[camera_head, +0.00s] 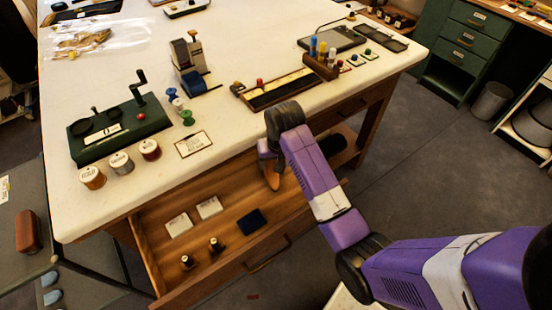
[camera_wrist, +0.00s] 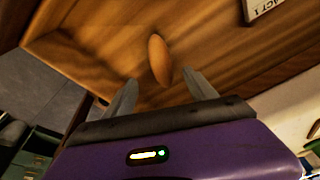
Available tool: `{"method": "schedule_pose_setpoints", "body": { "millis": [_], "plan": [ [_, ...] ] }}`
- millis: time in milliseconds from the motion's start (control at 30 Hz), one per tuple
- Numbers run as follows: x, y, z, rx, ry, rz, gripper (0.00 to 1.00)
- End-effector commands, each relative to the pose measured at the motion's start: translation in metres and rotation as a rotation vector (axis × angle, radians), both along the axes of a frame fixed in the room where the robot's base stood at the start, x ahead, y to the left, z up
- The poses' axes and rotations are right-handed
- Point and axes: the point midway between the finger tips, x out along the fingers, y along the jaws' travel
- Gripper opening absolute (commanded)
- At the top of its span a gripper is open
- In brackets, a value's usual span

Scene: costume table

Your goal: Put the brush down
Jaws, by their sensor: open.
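The brush shows as a narrow orange-brown wooden oval (camera_head: 272,179) at the back right of the open drawer (camera_head: 222,187), below my gripper (camera_head: 269,164) in the head view. In the wrist view the brush (camera_wrist: 160,60) lies against the wooden drawer floor, just beyond and between my fingertips (camera_wrist: 161,80). The two fingers are spread apart, with a gap on both sides of the brush. My wrist hides part of it in the head view, and its bristles cannot be made out.
The drawer also holds two white cards (camera_head: 209,207), a dark blue pad (camera_head: 251,221) and two small dark bottles (camera_head: 216,244). The white tabletop (camera_head: 235,50) overhangs close behind my gripper. Thread spools (camera_head: 121,162) stand near its front edge. The drawer floor is bare around the brush.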

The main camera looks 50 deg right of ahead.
Motion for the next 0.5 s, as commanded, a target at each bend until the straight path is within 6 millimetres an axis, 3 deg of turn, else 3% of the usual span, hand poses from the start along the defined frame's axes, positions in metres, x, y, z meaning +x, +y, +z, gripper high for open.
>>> {"method": "schedule_pose_setpoints", "body": {
  "millis": [200, 500],
  "plan": [
    [-0.004, 0.002, 0.020, 0.000, -0.001, -0.001, 0.65],
    [-0.005, 0.003, 0.023, 0.000, 0.000, 0.000, 0.65]
  ]
}}
